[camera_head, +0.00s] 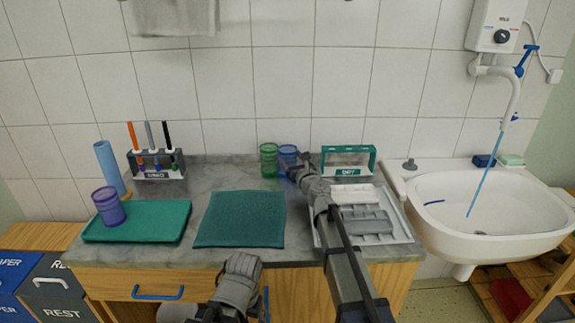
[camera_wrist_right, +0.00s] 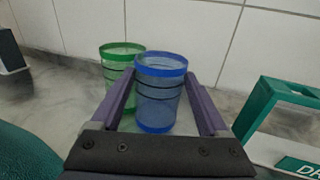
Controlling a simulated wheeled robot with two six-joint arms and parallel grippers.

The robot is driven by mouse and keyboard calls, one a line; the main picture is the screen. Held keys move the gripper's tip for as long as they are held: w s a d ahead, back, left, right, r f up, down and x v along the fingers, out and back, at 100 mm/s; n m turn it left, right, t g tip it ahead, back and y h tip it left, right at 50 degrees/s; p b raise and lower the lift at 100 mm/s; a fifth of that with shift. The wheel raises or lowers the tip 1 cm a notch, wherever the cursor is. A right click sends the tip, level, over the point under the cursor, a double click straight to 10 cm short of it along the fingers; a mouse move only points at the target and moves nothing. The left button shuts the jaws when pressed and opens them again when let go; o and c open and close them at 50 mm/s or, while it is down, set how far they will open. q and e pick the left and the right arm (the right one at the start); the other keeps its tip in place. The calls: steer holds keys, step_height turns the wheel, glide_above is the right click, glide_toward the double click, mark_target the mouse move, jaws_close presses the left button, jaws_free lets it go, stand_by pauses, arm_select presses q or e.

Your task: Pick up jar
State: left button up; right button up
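A translucent blue jar (camera_head: 287,155) stands upright at the back of the grey counter, close to the wall. A similar green jar (camera_head: 269,160) stands just left of it. A purple jar (camera_head: 108,206) stands on the green tray at the left. My right gripper (camera_head: 297,167) reaches to the blue jar. In the right wrist view the blue jar (camera_wrist_right: 160,95) shows between the two open fingers, and the green jar (camera_wrist_right: 117,62) is behind its left side. I cannot tell whether the fingers touch the blue jar. My left gripper (camera_head: 238,280) hangs at the counter's front; its fingers are unclear.
A green tray (camera_head: 150,232), a teal mat (camera_head: 240,218) and a marker rack (camera_head: 157,170) lie to the left. A green rack marked DRY (camera_head: 349,155) and a white tray (camera_head: 400,225) are at the right, before the sink (camera_head: 490,205). The wall is close behind the jars.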

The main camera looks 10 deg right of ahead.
steer(key=c, duration=0.8)
steer(key=shift+o, duration=0.2)
steer(key=shift+r, duration=0.1)
step_height(320, 180, up, 18)
steer(key=p, duration=1.8)
